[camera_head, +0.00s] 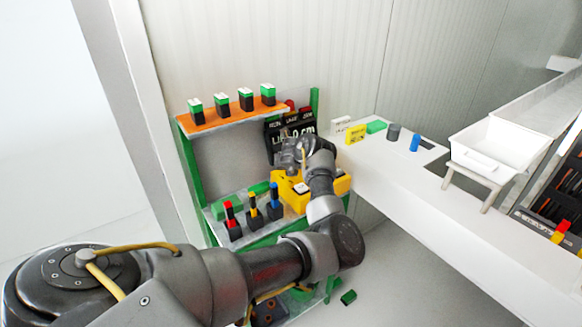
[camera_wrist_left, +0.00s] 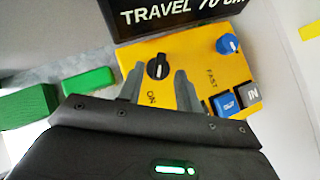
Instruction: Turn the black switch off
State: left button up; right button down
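The black switch (camera_wrist_left: 158,67) is a round knob with a white pointer mark on the yellow control box (camera_wrist_left: 190,48). An ON label sits below it in the left wrist view. The yellow box (camera_head: 342,186) also shows in the head view, partly hidden by my left arm. My left gripper (camera_wrist_left: 160,72) is open, with one fingertip on each side of the switch and a visible gap around the knob. I cannot tell whether the fingers touch the panel. In the head view my left gripper (camera_head: 300,160) is over the box. My right gripper is not in view.
A blue knob (camera_wrist_left: 228,44) and blue (camera_wrist_left: 226,103) and grey (camera_wrist_left: 249,93) buttons share the panel. A black display (camera_wrist_left: 185,14) stands close behind. Green blocks (camera_wrist_left: 88,80) lie left. A white counter (camera_head: 400,170) extends right; small coloured switches stand on the lower shelf.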

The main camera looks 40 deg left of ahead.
pick_arm(q)
jog(key=shift+x, duration=1.6)
jog(key=shift+d, duration=0.1)
grip_shut()
